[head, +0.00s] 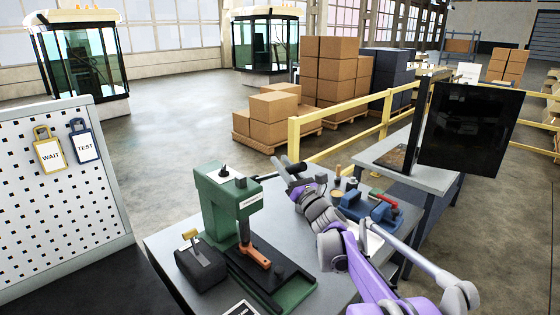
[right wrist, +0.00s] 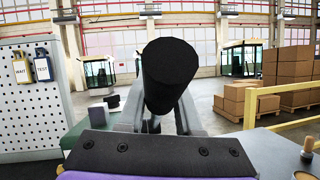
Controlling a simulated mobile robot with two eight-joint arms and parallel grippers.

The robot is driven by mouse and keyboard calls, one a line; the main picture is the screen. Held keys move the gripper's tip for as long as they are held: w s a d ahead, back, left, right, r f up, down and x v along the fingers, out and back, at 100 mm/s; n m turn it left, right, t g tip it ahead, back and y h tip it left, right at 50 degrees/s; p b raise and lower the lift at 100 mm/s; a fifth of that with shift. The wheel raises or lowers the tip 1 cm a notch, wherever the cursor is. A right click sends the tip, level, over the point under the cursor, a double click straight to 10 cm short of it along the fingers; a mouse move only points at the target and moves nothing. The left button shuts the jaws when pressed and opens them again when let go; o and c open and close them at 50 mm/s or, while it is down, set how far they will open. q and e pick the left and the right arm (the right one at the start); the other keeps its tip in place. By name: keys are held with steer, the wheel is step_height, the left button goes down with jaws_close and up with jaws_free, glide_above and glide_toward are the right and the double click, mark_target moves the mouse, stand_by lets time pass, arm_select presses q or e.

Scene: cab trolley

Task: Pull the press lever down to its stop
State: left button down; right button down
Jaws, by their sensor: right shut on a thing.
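The green press (head: 232,205) stands on the workbench, left of my right arm. Its lever sticks out from the head toward the right and ends in a black grip (head: 297,167). My right gripper (head: 292,174) is shut on this grip, about level with the top of the press. In the right wrist view the black cylindrical grip (right wrist: 170,75) fills the space between the fingers and hides part of them. My left gripper is not in view.
A black box (head: 200,265) stands left of the press. A blue tool (head: 365,212) and small items lie right of my arm. A dark monitor (head: 472,128) stands at the right. A pegboard (head: 60,220) with tags is at the left. Yellow railing (head: 345,112) runs behind.

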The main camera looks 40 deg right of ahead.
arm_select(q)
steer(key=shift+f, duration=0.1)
arm_select(e)
steer(key=shift+s+f, duration=0.15)
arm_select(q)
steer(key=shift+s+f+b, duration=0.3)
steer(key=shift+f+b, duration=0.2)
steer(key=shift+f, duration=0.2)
arm_select(e)
steer(key=shift+s+f+t+h, duration=0.15)
steer(key=shift+s+f+t, duration=0.15)
steer(key=shift+f, duration=0.2)
steer(key=shift+s+f+t+h, duration=0.15)
steer(key=shift+s+f+t, duration=0.05)
steer(key=shift+f+t, duration=0.25)
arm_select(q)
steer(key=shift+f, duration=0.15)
arm_select(e)
steer(key=shift+s+f+m, duration=0.15)
steer(key=shift+m, duration=0.15)
steer(key=shift+d, duration=0.1)
